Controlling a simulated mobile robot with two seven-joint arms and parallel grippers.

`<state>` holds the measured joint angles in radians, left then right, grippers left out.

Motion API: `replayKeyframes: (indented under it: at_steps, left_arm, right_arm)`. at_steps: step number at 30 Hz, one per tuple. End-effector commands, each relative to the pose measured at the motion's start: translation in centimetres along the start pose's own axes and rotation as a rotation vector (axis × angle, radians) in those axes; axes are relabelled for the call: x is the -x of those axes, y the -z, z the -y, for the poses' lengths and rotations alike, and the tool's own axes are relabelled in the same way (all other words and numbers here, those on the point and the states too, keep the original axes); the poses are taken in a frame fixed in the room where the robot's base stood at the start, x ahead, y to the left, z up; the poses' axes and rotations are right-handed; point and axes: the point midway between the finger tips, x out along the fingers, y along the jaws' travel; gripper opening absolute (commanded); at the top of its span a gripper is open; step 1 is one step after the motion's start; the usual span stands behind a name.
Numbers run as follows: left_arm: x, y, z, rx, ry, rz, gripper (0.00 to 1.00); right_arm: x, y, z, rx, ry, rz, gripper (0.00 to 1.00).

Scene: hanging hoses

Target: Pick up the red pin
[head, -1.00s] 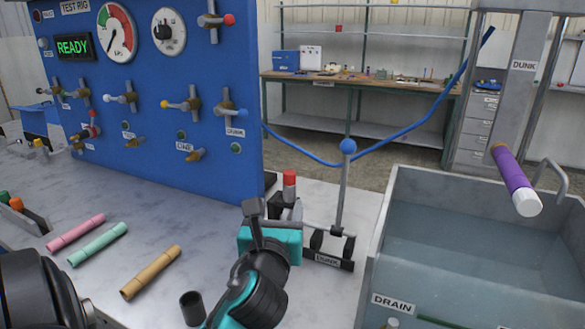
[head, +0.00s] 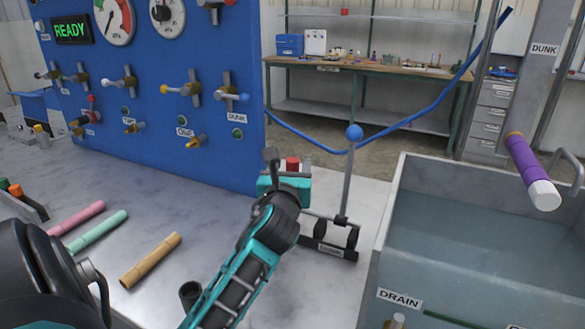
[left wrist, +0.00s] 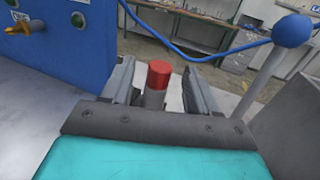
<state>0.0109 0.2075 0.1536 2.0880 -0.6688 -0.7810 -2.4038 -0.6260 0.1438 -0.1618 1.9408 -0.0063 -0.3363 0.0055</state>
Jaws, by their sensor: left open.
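The red pin is a grey cylinder with a red cap (head: 293,163), standing upright just beyond the teal body of my left gripper (head: 290,175). In the left wrist view the red pin (left wrist: 158,76) rises between the two open fingers of my left gripper (left wrist: 152,90), with gaps showing on both sides. Its lower part is hidden behind the gripper's palm. My right gripper does not show in either view.
A lever stand with a blue ball (head: 354,132) is right of the pin. The blue test panel (head: 200,150) stands behind on the left. A water tank (head: 470,175) is at right. Pink, green and tan tubes (head: 150,260) lie on the bench at left.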

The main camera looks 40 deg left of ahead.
Motion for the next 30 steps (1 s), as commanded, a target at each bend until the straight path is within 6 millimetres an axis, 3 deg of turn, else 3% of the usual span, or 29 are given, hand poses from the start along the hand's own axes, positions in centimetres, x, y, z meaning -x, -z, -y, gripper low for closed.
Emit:
replayKeyframes:
  at_steps: [6, 15, 30]
  left_arm:
    - [-2.9, 0.2, 0.1, 0.001, -0.001, 0.001, 0.59]
    - [-3.3, 0.2, 0.1, -0.001, 0.0, 0.0, 0.58]
    - [-3.3, 0.2, 0.1, -0.001, 0.0, 0.0, 0.1]
  right_arm:
    - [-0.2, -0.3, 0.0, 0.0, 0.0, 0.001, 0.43]
    - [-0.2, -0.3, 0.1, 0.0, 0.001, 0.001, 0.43]
    - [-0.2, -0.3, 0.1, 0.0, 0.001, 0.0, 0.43]
